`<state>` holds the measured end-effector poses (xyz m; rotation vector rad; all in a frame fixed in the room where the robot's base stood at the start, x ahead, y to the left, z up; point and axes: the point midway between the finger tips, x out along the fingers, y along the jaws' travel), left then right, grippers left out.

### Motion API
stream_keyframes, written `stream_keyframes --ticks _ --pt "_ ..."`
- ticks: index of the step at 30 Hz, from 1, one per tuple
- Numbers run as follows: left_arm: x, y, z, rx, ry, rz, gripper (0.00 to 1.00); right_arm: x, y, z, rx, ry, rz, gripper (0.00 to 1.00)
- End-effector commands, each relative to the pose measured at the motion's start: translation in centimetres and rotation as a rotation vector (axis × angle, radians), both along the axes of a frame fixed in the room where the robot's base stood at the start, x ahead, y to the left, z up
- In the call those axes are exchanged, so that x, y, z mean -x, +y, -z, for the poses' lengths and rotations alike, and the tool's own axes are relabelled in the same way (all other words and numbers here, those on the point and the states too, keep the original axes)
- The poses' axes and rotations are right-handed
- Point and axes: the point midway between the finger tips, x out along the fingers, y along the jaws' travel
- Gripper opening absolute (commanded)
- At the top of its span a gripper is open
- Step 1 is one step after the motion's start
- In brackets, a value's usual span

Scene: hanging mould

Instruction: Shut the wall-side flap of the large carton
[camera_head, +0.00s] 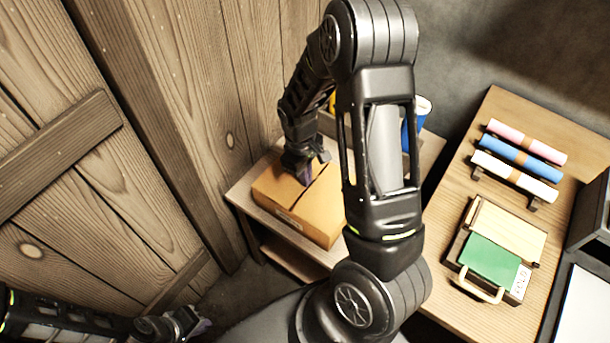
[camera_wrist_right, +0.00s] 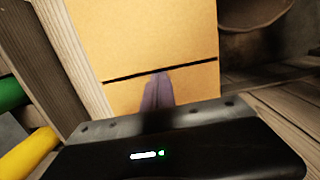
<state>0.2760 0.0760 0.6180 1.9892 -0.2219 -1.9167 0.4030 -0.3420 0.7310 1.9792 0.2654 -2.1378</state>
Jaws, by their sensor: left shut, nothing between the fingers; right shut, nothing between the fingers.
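The large carton (camera_head: 322,212) is a brown cardboard box on a low wooden table beside the plank wall. In the right wrist view its top (camera_wrist_right: 140,35) shows flat panels with a dark narrow slit between them. My right gripper (camera_head: 306,178) is shut and empty, pointing down at the carton top on the wall side. In the right wrist view its fingertips (camera_wrist_right: 158,80) are at the slit, over the nearer panel; whether they touch it I cannot tell. The gripper and arm hide part of the top. My left gripper (camera_head: 198,324) is shut and empty, low at the left, away from the carton.
The plank wall (camera_head: 225,80) stands close behind the carton. A blue container (camera_head: 408,135) is behind my right arm. A desk (camera_head: 490,120) at right holds rolls (camera_head: 520,155) and a green folder (camera_head: 492,258). Green (camera_wrist_right: 12,93) and yellow (camera_wrist_right: 28,153) cylinders show in the wrist view.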

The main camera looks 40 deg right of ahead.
Motion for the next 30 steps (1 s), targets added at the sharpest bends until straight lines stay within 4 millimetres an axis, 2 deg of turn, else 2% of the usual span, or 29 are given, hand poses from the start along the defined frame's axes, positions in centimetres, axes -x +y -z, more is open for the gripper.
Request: stream_keyframes --ticks 1,7,19,30 --pt "0.0 0.0 0.2 0.000 -0.001 0.001 0.00 0.9 0.3 0.9 -0.005 0.022 0.000 0.00" --pt "0.0 0.0 0.3 0.000 -0.001 0.001 0.00 1.1 0.2 1.1 -0.006 0.026 0.002 0.00" --pt "0.0 0.0 -0.9 0.000 -0.001 0.001 0.00 1.2 0.2 -0.5 -0.005 0.028 0.003 0.00" --pt "0.0 0.0 -1.1 0.000 0.000 0.001 0.00 0.8 0.2 -1.0 -0.004 0.020 0.001 0.00"
